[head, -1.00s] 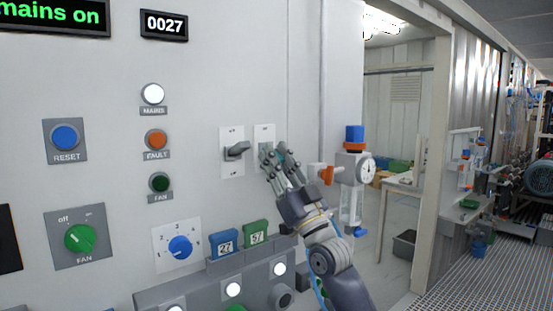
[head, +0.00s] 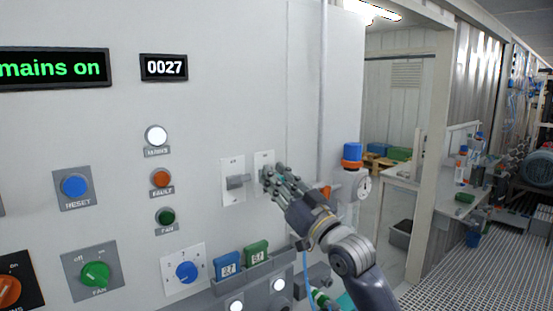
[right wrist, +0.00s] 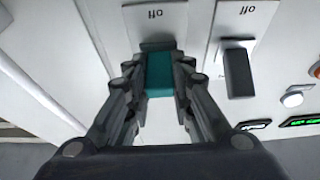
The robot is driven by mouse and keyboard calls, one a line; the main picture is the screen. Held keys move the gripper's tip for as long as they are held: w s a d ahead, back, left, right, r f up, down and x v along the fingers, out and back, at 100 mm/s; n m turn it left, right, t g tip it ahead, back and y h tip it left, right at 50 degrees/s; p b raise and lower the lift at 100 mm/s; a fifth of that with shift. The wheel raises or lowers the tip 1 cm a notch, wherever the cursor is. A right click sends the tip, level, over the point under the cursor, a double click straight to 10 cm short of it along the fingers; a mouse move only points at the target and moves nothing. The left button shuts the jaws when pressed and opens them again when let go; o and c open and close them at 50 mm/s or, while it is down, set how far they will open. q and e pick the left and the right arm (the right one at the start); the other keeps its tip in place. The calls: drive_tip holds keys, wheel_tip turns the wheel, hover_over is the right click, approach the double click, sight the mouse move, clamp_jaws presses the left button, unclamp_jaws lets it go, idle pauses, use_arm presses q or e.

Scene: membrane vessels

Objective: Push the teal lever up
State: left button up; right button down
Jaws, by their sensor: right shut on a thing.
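My right gripper (head: 269,175) is at the right-hand switch plate (head: 264,157) on the white cabinet front. Its fingers cover the teal lever in the head view. In the right wrist view the teal lever (right wrist: 160,76) shows as a teal block between the two fingers. My right gripper (right wrist: 160,84) is shut on it there. The wrist view is upside down, and the plate behind the lever reads "off" near its dark mount. My left gripper is not in view.
A grey lever (head: 238,181) on its own plate sits close left of my right gripper. Blue (head: 227,263) and green (head: 257,253) tags stand on a ledge below. A gauge unit with a blue cap (head: 352,151) is close to the right of my arm.

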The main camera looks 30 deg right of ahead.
drive_tip(key=r+g+p, duration=0.1)
drive_tip(key=g+p, duration=0.1)
drive_tip(key=p, duration=0.1)
drive_tip(key=shift+r+p, duration=0.3)
drive_tip(key=shift+r, duration=0.05)
drive_tip(key=shift+r+g+p, duration=0.1)
drive_tip(key=shift+g+p, duration=0.35)
drive_tip(key=shift+g, duration=0.25)
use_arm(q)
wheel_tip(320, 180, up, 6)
use_arm(e)
drive_tip(key=shift+w+r+g, duration=0.1)
drive_tip(key=shift+w+g, duration=0.1)
drive_tip(key=shift+g, duration=0.7)
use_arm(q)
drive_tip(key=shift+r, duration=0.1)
use_arm(e)
drive_tip(key=c, duration=1.4)
unclamp_jaws()
drive_tip(key=shift+w, duration=0.1)
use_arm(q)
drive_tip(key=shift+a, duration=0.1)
